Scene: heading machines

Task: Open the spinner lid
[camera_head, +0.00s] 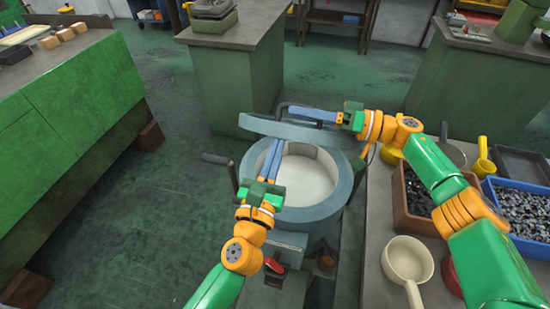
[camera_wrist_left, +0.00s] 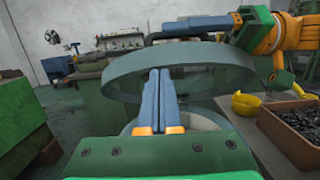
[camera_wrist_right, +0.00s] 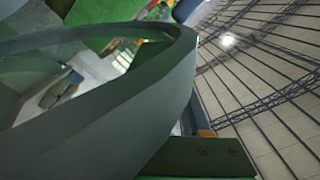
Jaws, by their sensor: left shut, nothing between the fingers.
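The spinner (camera_head: 233,205) is a round grey-blue drum with a pale inside. Its lid (camera_head: 290,131) stands raised and tilted over the far side, so the opening shows. In the left wrist view the lid (camera_wrist_left: 120,78) is just beyond my left fingertips. My left gripper (camera_head: 272,145) is shut and empty, its blue fingers reaching over the opening toward the lid's underside; contact is unclear. My right gripper (camera_head: 298,111) is at the lid's far upper side, beside a dark bar handle (camera_head: 283,104). Its grip is unclear. The lid (camera_wrist_right: 150,85) hides its fingers in the right wrist view.
At right, a bench (camera_head: 375,235) holds a brown box of dark parts (camera_head: 400,205), a blue bin (camera_head: 535,245), a cream pan (camera_head: 408,258) and yellow scoops. A green cabinet (camera_head: 75,115) stands left. Floor between cabinet and spinner is clear.

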